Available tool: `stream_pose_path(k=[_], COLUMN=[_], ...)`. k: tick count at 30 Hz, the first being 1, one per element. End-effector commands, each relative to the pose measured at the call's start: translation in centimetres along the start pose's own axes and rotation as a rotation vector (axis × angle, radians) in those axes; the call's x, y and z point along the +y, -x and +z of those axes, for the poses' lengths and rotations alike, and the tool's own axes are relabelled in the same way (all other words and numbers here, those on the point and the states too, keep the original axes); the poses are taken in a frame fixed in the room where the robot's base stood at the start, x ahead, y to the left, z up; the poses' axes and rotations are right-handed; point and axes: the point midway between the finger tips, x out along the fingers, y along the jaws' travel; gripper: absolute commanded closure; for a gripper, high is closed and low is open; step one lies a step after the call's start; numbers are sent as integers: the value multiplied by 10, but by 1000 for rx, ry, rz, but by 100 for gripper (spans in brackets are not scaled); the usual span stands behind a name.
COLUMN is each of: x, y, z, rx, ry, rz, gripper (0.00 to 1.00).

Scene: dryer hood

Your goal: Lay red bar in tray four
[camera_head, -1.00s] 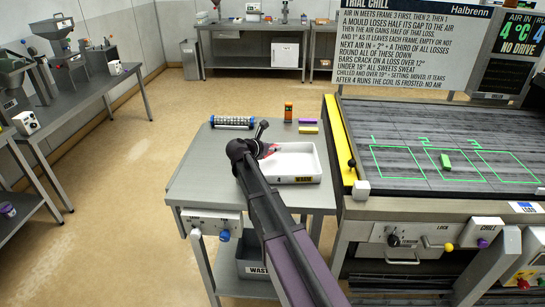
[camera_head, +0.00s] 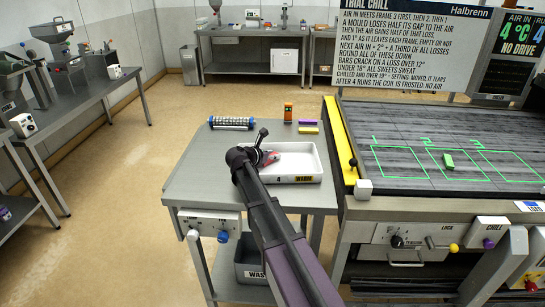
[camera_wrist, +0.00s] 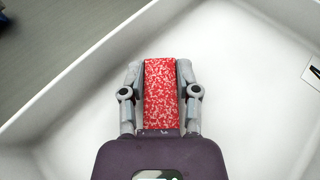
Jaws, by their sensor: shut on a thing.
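The red bar (camera_wrist: 161,92), speckled with white, stands out between my fingers in the wrist view. My gripper (camera_wrist: 161,75) is shut on its two long sides. In the head view my gripper (camera_head: 267,158) is at the left part of the white tray (camera_head: 309,165), with a bit of red showing inside the rim. The wrist view shows the tray's white floor (camera_wrist: 245,85) below and around the bar, with walls to the left and above. I cannot tell whether the bar touches the floor. The tray's front carries a yellow label.
The steel cart holds a caged roller (camera_head: 231,123), an orange device (camera_head: 288,112), and purple and yellow bars (camera_head: 308,129) behind the tray. On the right is the dark belt (camera_head: 400,115) with green outlined frames and a green bar (camera_head: 448,160). A black-knobbed lever stands at its edge.

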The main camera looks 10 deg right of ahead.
Motion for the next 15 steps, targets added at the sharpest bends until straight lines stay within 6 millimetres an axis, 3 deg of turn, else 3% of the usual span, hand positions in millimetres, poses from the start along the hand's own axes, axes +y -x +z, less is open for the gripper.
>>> stream_pose_path(k=[7, 8, 9, 11, 15], x=[0, 0, 0, 0, 0], y=[-1, -1, -1, 0, 0], z=[-4, -3, -3, -2, -3], rx=[0, 0, 0, 0, 0], ry=[0, 0, 0, 0, 0], rz=[0, 0, 1, 1, 1], gripper=[100, 56, 44, 26, 24])
